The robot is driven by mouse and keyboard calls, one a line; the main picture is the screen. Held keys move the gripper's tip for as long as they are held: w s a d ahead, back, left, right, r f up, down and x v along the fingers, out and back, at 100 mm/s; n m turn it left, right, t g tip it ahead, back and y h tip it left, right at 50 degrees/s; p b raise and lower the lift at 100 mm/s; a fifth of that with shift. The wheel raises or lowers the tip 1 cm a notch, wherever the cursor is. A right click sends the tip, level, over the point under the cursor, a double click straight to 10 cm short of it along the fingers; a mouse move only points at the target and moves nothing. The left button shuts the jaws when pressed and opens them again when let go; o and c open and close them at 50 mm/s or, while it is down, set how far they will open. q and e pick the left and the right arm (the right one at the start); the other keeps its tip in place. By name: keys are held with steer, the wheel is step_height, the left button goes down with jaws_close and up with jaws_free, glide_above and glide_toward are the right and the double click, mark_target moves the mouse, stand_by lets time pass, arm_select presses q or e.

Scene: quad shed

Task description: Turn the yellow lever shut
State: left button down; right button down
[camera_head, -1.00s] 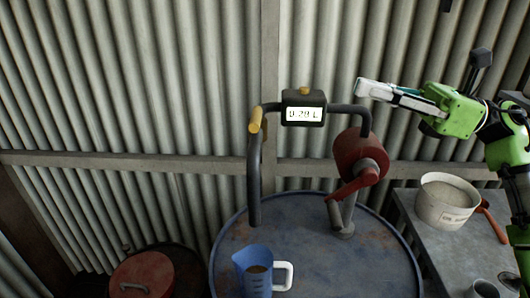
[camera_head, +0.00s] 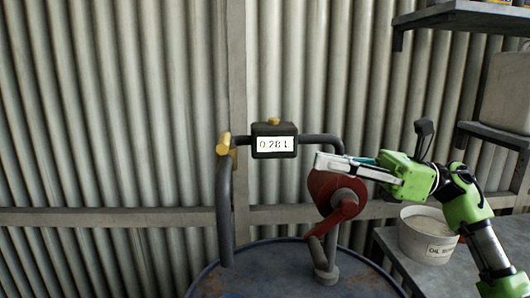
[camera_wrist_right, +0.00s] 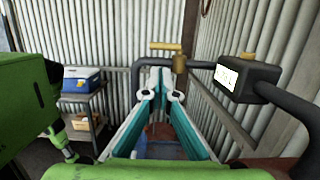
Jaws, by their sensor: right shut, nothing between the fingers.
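The yellow lever (camera_head: 224,143) is at the left end of the dark pipe, above the hanging spout (camera_head: 226,215). In the right wrist view the yellow lever (camera_wrist_right: 165,46) lies crosswise on a brass valve, beyond my fingertips. My right gripper (camera_head: 318,161) is shut and empty, pointing left. In the head view it overlaps the top of the red pump (camera_head: 338,195), right of the lever and apart from it. The right gripper's fingers (camera_wrist_right: 161,82) also show in the wrist view. My left gripper is not in view.
A meter (camera_head: 274,141) reading about 0.28 sits on the pipe between lever and pump. A blue drum (camera_head: 270,262) stands below. A white bucket (camera_head: 428,235) is on a grey table at right, with shelves above (camera_head: 465,14). A blue-and-white cooler (camera_wrist_right: 82,84) stands on a side shelf.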

steer(key=p, duration=0.5)
glide_toward(224, 145)
steer(key=w+a, duration=0.3)
steer(key=a, duration=0.2)
steer(key=shift+a+r, duration=0.15)
steer(key=shift+a, duration=0.5)
